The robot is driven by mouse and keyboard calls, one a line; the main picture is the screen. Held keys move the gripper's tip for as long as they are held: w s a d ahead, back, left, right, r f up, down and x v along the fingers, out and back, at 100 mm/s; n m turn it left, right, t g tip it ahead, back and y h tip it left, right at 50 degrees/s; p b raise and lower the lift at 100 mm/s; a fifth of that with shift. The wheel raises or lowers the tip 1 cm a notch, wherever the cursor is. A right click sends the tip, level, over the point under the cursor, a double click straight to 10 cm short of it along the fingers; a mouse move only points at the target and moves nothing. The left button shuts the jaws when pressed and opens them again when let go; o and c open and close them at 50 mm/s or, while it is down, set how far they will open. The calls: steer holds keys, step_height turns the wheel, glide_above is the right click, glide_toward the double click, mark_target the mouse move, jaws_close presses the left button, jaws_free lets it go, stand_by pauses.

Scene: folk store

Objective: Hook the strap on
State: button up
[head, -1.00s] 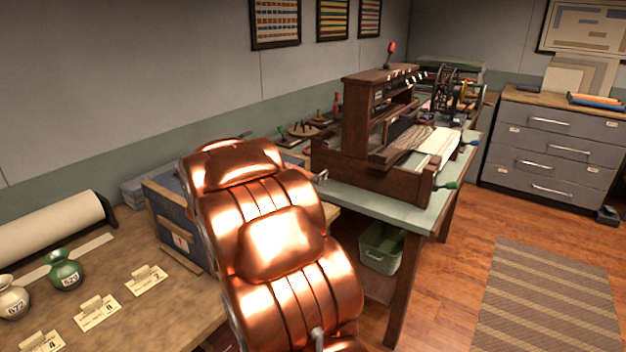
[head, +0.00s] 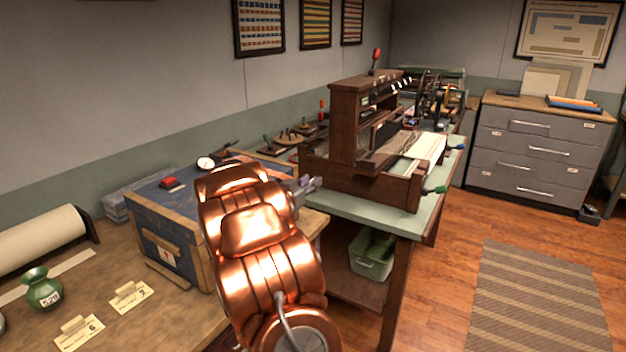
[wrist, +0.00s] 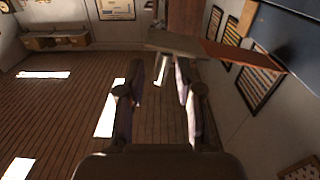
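I cannot make out a strap or a hook for certain in either view. A blue chest (head: 165,215) with wooden edging stands on the left workbench, partly hidden behind my copper-coloured arm. My gripper (head: 312,184) shows small beyond the arm, near the chest's right side and the wooden loom (head: 345,150). In the wrist view my gripper (wrist: 160,70) has its two fingers apart. A pale narrow shape shows between them; I cannot tell what it is, and nothing is clearly held.
A gauge (head: 206,163) and a red item (head: 168,182) lie on the chest. A green vase (head: 43,290) and label cards stand on the workbench (head: 150,325). A green bin (head: 371,254) sits under the loom table.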

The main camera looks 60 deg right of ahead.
steer(key=shift+d, duration=0.85)
jaws_close()
